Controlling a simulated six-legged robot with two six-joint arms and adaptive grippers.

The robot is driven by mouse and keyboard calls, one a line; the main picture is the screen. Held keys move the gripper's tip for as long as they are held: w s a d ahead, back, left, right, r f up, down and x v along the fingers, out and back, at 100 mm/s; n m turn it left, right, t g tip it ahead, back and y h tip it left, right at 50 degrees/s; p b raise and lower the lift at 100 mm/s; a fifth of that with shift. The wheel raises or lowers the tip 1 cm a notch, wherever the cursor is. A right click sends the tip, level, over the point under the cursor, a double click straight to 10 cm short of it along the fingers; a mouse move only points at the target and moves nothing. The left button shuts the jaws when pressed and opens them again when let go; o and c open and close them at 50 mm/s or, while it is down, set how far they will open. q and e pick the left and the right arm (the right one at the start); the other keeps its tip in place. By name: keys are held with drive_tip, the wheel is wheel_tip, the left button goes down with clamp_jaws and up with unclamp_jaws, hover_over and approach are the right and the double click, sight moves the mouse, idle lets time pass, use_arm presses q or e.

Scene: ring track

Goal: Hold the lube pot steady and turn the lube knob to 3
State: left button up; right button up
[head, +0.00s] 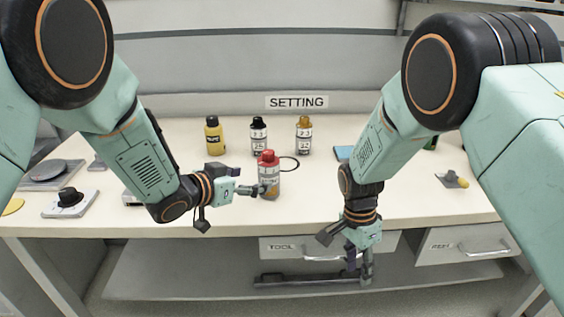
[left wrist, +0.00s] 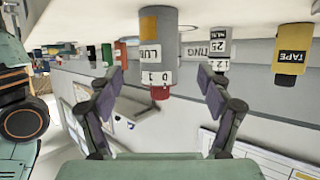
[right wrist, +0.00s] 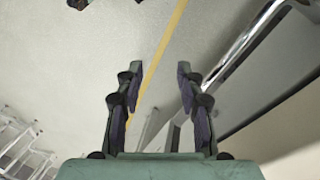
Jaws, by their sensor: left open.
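The lube pot (head: 269,187) stands upright near the table's front edge, grey with a red knob (head: 267,157) on top. It shows upside down in the left wrist view (left wrist: 152,30), with "LUB" lettering and the digits 0 and 1 near the red knob (left wrist: 160,93). My left gripper (head: 262,190) is open at the pot's left side, its fingers (left wrist: 163,88) spread to both sides of the pot; I cannot tell whether they touch it. My right gripper (head: 360,272) is open and empty, pointing down in front of the table edge; its spread fingers show in the right wrist view (right wrist: 157,80).
A yellow bottle (head: 213,136) and two labelled bottles (head: 259,137) (head: 304,136) stand behind the pot under a SETTING sign (head: 297,102). A black knob on a plate (head: 70,202) lies at left. Drawers (head: 465,247) hang below the front edge.

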sight(269, 176)
use_arm(q)
drive_tip(key=shift+d, duration=0.1)
drive_tip(key=shift+x, duration=3.9)
use_arm(e)
drive_tip(key=w+a+r+m+t+y, duration=0.1)
drive_tip(key=w+a+r+m, duration=0.3)
drive_tip(key=r, duration=0.5)
drive_tip(key=w+a+r+m+t+y, duration=0.1)
drive_tip(key=w+a+r+m, duration=0.3)
drive_tip(key=r, duration=0.6)
drive_tip(key=w+a+r+m+t+y, duration=0.2)
drive_tip(key=w+a+r+m, duration=0.1)
drive_tip(key=w+a+r, duration=0.5)
drive_tip(key=shift+w+r+m+t, duration=0.3)
drive_tip(key=shift+w+r+m, duration=0.1)
drive_tip(key=shift+w+r, duration=0.35)
